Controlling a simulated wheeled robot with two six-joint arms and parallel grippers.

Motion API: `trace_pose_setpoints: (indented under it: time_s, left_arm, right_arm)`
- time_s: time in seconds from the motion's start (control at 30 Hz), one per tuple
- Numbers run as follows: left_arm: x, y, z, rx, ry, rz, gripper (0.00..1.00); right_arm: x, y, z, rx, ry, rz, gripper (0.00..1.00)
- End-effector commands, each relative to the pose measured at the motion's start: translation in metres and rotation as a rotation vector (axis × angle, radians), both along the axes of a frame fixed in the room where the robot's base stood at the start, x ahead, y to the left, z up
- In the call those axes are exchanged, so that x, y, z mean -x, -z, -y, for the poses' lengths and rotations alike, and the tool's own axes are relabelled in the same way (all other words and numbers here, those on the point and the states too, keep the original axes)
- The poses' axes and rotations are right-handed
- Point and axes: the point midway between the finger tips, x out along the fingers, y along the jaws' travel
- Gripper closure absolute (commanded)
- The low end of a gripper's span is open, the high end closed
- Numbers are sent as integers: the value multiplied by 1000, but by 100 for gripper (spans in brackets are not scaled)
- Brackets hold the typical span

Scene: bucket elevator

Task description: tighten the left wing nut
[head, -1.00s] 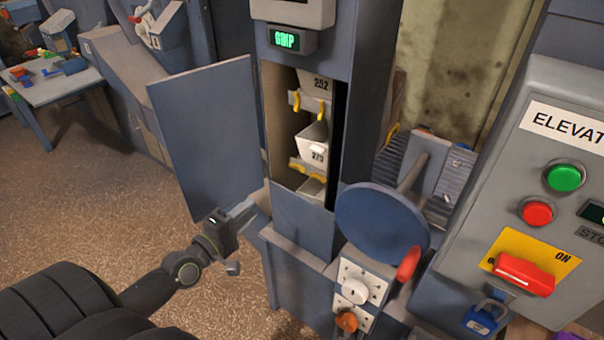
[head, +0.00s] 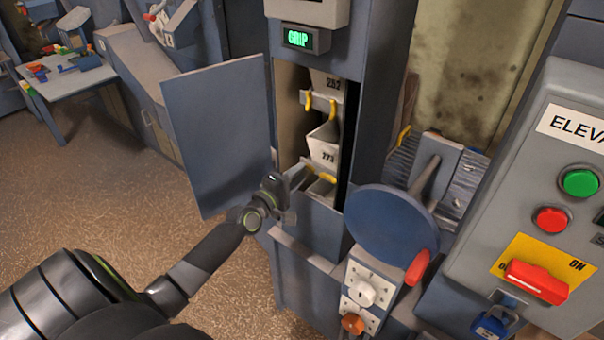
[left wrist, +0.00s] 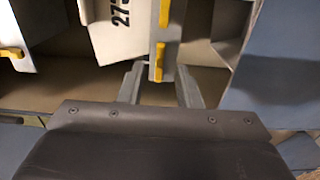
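Behind the open hatch, a white bucket (head: 323,146) with a number in the 270s hangs below another marked 252 (head: 326,84). Yellow wing nuts (head: 308,104) show on the upper bracket, and another yellow wing nut (head: 322,176) shows on the lower one. My left gripper (head: 303,178) reaches into the opening at the lower bracket. In the left wrist view its fingers (left wrist: 159,86) are apart, with a yellow piece (left wrist: 160,70) on a bracket strip just ahead between them. I cannot tell whether they touch it. The lower left nut is partly hidden by my gripper. My right gripper is not in view.
The open hatch door (head: 220,140) stands left of my gripper. The control box (head: 560,130) is further right. The floor at left is clear.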

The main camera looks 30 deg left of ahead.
Motion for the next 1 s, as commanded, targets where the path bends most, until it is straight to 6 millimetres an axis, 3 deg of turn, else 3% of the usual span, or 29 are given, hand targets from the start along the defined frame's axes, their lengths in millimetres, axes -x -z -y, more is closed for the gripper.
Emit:
trace_pose_setpoints:
  time_s: [0.2, 0.53, 0.8, 1.0]
  left_arm:
    - [-20, 0, 1, 0, 0, 1, 69]
    - [-22, 0, 2, -1, 0, 0, 69]
    - [-22, 0, 2, -1, 0, 0, 100]
    - [-22, 0, 2, -3, 0, 0, 100]
  right_arm:
    - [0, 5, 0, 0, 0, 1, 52]
    - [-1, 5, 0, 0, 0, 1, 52]
    - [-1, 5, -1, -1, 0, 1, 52]
    - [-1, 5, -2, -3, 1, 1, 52]
